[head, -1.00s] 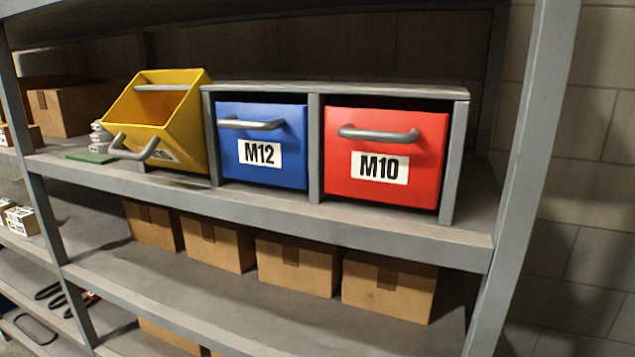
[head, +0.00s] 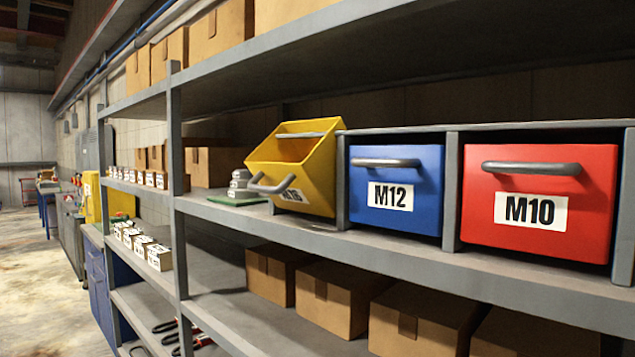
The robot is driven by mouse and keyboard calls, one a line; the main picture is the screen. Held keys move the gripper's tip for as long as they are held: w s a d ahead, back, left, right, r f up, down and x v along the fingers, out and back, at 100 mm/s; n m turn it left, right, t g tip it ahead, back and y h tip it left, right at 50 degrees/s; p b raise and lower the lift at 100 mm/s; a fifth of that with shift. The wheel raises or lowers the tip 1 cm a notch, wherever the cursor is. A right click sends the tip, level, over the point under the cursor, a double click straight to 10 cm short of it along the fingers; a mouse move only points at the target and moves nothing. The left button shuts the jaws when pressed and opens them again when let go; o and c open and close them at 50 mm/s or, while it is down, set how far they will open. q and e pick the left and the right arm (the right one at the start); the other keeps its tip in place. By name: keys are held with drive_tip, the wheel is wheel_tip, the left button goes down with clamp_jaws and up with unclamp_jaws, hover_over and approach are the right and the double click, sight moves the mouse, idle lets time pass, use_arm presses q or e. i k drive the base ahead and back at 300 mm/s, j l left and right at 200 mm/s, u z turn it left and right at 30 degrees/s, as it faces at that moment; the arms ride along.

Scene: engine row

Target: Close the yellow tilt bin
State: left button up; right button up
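The yellow tilt bin (head: 318,176) is at the left end of the bin row on the middle shelf in the head view. It is tipped forward and open, its top opening showing and its grey handle (head: 270,186) low at the front. Its label, partly hidden by the handle, seems to end in 16. The blue M12 bin (head: 420,164) beside it and the red M10 bin (head: 592,192) further right stand upright and closed. Neither of my grippers is in view.
Small grey-white pieces on a green board (head: 236,200) lie just left of the yellow bin. A shelf post (head: 177,150) stands further left. Cardboard boxes (head: 335,297) fill the shelf below. Open floor (head: 45,270) runs along the far left.

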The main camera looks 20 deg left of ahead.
sight(300, 176)
drive_tip(key=j+z, duration=0.2)
drive_tip(key=j, duration=0.25)
drive_tip(key=k+j+z, duration=0.2)
drive_tip(key=j, duration=0.25)
drive_tip(key=j+z, duration=0.2)
drive_tip(key=j, duration=0.3)
